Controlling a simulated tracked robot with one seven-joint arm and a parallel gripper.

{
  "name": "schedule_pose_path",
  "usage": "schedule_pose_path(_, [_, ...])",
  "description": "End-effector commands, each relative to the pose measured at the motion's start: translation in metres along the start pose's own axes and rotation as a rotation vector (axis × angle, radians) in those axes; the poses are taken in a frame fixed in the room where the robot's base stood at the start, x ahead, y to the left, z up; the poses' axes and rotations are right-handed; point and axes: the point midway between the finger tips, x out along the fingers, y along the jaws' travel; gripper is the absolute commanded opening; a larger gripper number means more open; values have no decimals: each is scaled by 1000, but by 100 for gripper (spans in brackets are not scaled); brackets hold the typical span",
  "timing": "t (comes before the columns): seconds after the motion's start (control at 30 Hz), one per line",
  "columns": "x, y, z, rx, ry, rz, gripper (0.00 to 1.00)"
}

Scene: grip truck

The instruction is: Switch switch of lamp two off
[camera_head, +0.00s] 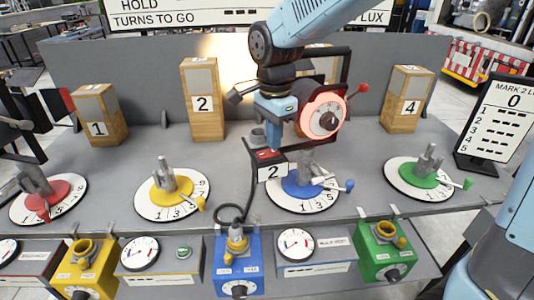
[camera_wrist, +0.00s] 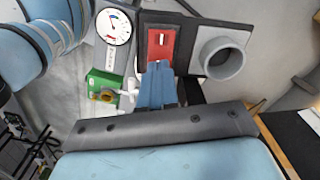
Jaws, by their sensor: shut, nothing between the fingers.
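The switch of lamp two shows as a red plate (camera_head: 266,154) on a dark base with a "2" label (camera_head: 272,171), at the middle of the bench. In the wrist view, the red switch plate (camera_wrist: 163,48) has a small white mark near its far end. My gripper (camera_head: 272,146) points down just above the plate and partly hides it. In the wrist view, my shut blue fingers (camera_wrist: 158,64) overlap the plate's near end; I cannot tell whether they touch it. Nothing is held.
Wooden block "2" (camera_head: 202,105) stands behind left. The blue dial (camera_head: 302,190) is in front right. A black cable (camera_head: 246,193) runs down the front.

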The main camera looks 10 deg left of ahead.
Motion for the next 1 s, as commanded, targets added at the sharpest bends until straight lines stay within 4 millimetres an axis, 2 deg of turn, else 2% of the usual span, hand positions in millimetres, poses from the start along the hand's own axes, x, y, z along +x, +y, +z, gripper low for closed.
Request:
schedule_pose_path(0.77, [10, 0, 0, 0, 0, 1, 0])
schedule_pose_path(1.0, [1, 0, 0, 0, 0, -1, 0])
